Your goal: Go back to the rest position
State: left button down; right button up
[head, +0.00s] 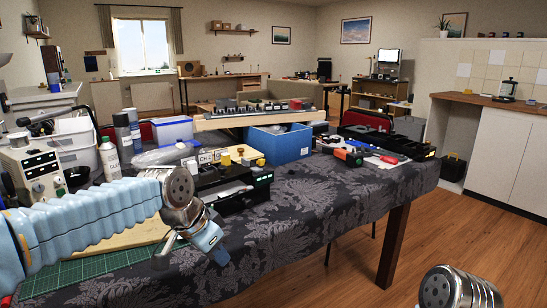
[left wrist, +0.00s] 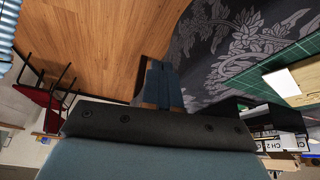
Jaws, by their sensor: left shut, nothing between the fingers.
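My left arm, in a pale blue ribbed sleeve, reaches in from the left in the head view over the near part of the table. Its gripper (head: 220,256) hangs past the metal wrist, pointing down and to the right, in front of the cloth-covered table (head: 300,215). In the left wrist view the two blue fingers (left wrist: 163,84) are together with nothing between them. Of my right arm only a metal joint shows at the bottom right of the head view. Its gripper is out of sight.
A black panel unit (head: 235,188) stands just behind my left wrist. A green cutting mat (head: 85,270) lies under my left arm. A blue bin (head: 280,145), bottles and tools crowd the tabletop. Wooden floor (head: 440,235) is clear at the right.

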pick_arm(q)
notch_tip(320, 180, down, 27)
jog(key=s+d+n+g, duration=0.1)
jog(key=d+n+g, duration=0.1)
jog(key=n, duration=0.2)
jog(key=s+a+f+n+g, duration=0.1)
jog(key=s+f+n, duration=0.5)
jog(key=s+f, duration=1.2)
jog(key=shift+s+f+h, duration=0.4)
jog(key=shift+f, duration=0.15)
jog(key=shift+a, duration=0.1)
